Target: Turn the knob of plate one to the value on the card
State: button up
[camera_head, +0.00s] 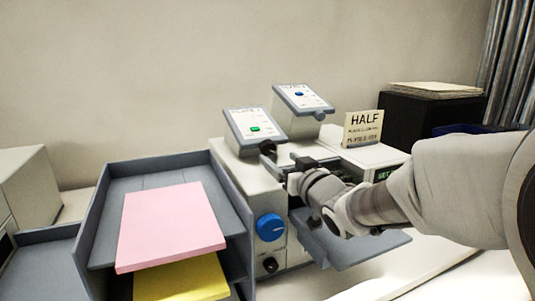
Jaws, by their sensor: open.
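A beige machine (246,178) stands in the middle. A blue knob (269,227) is on its front, with a pale mark near its right side; the exact setting is too small to read. A small black knob (270,265) is below it. A cream card (363,129) stands upright at the right and reads "HALF" above smaller text that I cannot read. My gripper (283,163) is open in front of the machine's top, above and right of the blue knob and apart from it. My wrist hides part of the machine's front. I cannot tell which part is plate one.
A grey tray (98,225) with pink (170,225) and yellow sheets (182,282) is at left. A black box (430,120) is at back right.

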aim_at(269, 150)
jog(key=shift+x, duration=2.7)
grip_shut()
jog(key=shift+r+m+p, duration=0.1)
jog(key=shift+m+p, duration=0.2)
jog(key=shift+p, duration=0.3)
jog(key=shift+d+m+g+y+p, duration=0.15)
jog(key=shift+m+g+y+p, duration=0.15)
jog(key=shift+m+y+p, duration=0.75)
jog(key=shift+w+m+y+p, duration=0.1)
jog(key=shift+m+y+p, duration=0.45)
jog(key=shift+m+p, duration=0.65)
